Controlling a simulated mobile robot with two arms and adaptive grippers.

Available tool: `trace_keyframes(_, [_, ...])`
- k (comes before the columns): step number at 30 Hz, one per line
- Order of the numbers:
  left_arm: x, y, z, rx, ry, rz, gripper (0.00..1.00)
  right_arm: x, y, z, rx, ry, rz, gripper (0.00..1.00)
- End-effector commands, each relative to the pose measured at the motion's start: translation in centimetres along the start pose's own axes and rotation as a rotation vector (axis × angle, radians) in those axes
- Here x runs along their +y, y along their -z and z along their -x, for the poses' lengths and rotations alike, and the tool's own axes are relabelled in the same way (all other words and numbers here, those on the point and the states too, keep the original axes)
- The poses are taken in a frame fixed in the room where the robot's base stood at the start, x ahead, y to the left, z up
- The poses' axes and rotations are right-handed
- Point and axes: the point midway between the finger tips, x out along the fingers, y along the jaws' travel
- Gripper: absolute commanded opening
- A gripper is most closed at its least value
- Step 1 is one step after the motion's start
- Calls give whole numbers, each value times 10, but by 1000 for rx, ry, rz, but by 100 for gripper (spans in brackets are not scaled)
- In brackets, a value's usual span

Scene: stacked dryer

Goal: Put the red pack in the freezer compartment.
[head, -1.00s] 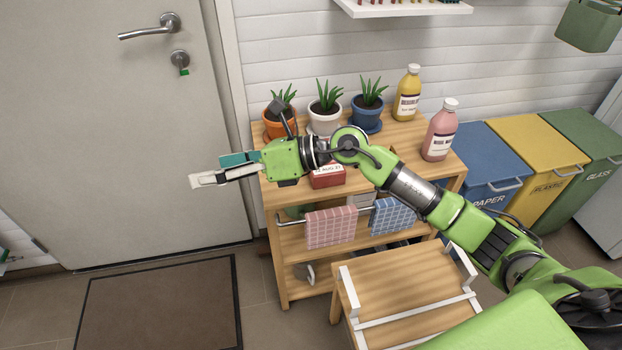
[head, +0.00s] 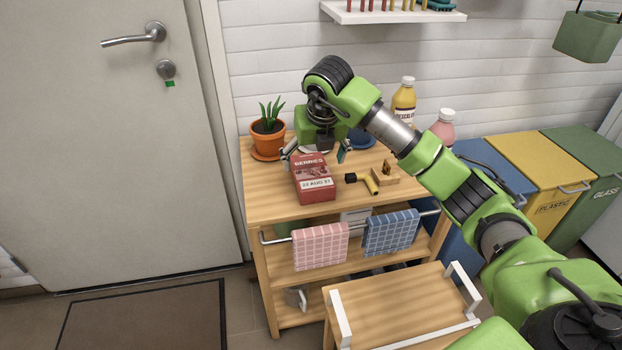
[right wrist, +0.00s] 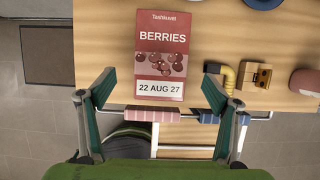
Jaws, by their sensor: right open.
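The red pack (head: 313,180), labelled "BERRIES" and "22 AUG 27", sits on the top of the wooden shelf unit near its front edge. My right gripper (head: 316,153) is above and just behind it in the head view, fingers apart. In the right wrist view the pack (right wrist: 161,55) lies between and beyond the two open fingertips (right wrist: 159,90), with nothing held. My left gripper is not in view. No freezer compartment shows in these frames.
A potted plant (head: 268,128) stands left of the pack. A yellow tool with a black end (head: 370,184) and a small wooden block (head: 385,175) lie to its right. Bottles (head: 403,103) stand behind. Towels (head: 320,246) hang on the front rail.

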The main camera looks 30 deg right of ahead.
Motion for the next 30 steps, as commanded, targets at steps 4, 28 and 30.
trace_keyframes(4, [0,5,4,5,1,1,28,0,0,-23,2,0,0,82])
trace_keyframes(28, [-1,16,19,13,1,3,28,-2,-6,-82,-1,-2,3,82])
trace_keyframes(30, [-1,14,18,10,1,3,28,-2,-6,-82,0,-2,3,66])
